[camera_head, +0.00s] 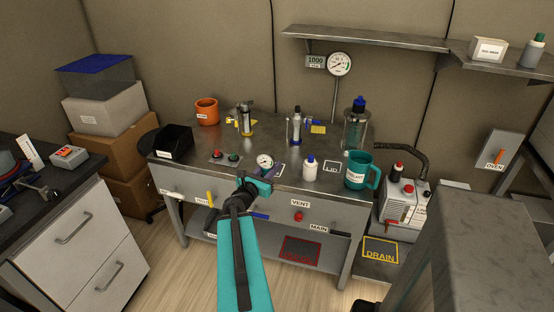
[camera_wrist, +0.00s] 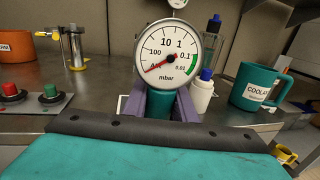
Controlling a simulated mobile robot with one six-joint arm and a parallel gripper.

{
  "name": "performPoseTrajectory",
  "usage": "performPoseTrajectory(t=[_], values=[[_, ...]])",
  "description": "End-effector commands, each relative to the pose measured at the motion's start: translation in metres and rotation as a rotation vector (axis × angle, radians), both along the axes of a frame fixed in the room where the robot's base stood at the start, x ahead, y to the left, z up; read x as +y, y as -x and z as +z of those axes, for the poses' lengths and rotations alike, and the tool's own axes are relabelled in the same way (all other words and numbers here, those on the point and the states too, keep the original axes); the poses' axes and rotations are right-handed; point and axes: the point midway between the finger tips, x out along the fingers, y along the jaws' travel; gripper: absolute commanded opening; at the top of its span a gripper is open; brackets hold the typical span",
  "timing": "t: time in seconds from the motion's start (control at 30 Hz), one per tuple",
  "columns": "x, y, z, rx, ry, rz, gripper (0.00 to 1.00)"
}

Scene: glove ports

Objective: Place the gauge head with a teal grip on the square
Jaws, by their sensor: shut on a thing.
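The gauge head is a round white dial marked mbar (camera_wrist: 167,52) above a teal grip (camera_wrist: 168,103). My gripper (camera_wrist: 163,106) is shut on that teal grip, with one purple-grey finger on each side. The dial stands upright and faces the wrist camera. In the head view the dial (camera_head: 264,161) and my gripper (camera_head: 258,182) are over the front middle of the metal bench. A white outline partly shows on the bench just behind the gauge, mostly hidden. Another white-outlined square marked LID (camera_head: 333,167) lies further right. I cannot tell whether the gauge touches the bench.
A white bottle (camera_head: 310,168) and a teal coolant mug (camera_head: 361,171) stand right of the gauge. Red and green buttons (camera_head: 225,157) are to its left. Metal fittings (camera_head: 245,120), an orange cup (camera_head: 207,111) and a blue-capped bottle (camera_head: 355,124) stand behind. A black bin (camera_head: 173,141) is far left.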

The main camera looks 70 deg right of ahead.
Motion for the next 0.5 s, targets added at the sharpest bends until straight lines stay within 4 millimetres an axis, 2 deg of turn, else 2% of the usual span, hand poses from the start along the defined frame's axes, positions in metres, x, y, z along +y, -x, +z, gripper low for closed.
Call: performPoseTrajectory(t=[0.5], values=[[-0.0105,-0.0016,-0.0032,0.000,0.003,0.002,0.00]])
